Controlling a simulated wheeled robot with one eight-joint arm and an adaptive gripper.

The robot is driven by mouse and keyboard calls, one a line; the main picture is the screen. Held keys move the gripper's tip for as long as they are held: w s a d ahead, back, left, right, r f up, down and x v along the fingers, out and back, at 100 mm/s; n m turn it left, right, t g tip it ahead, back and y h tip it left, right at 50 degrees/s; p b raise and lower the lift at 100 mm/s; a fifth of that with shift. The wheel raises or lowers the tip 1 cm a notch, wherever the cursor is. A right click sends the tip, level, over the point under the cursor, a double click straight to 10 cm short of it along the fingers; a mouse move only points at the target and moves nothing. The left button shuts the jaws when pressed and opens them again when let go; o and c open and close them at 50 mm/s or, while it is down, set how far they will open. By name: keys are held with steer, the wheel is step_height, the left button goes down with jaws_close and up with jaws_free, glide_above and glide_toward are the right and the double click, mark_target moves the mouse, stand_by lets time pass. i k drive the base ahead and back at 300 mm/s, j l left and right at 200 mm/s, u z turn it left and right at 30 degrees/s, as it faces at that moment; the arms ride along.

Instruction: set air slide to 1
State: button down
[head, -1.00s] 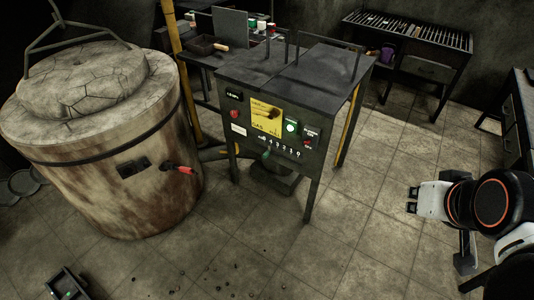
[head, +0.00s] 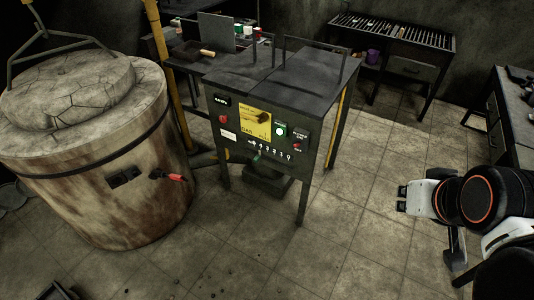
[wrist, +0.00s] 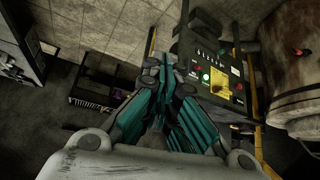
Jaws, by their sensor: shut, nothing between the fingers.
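The black control cabinet (head: 240,146) stands on legs at centre, with a yellow plate, a green light and red controls on its front. A row of numbers (head: 272,150), the slide's scale, runs along its lower front edge. A small greenish knob (head: 257,158) sits at the left end of that row. The slide's exact setting is too small to tell. My gripper (head: 402,199) is shut and empty at the right, well apart from the cabinet. In the wrist view its teal fingers (wrist: 166,70) meet, and the panel (wrist: 218,82) shows tilted beyond them.
A large rusty furnace (head: 95,195) with a red-handled lever (head: 174,178) stands left of the cabinet. A slatted bench (head: 400,65) is at the back right, and another dark bench (head: 505,130) at the right edge. The tiled floor between my gripper and the cabinet is clear.

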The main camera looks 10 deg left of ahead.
mark_target(257, 159)
steer(key=i+u, duration=0.1)
steer(key=u, duration=0.4)
steer(key=l+u, duration=0.1)
steer(key=u, duration=0.4)
steer(key=i+l+u, duration=0.1)
steer(key=u, duration=0.4)
steer(key=i+l+u, duration=0.25)
steer(key=l, duration=0.25)
steer(key=l+u, duration=0.25)
steer(key=l, duration=0.3)
steer(key=l+u, duration=0.25)
steer(key=l, duration=0.3)
steer(key=i+l, duration=0.1)
steer(key=l, duration=0.2)
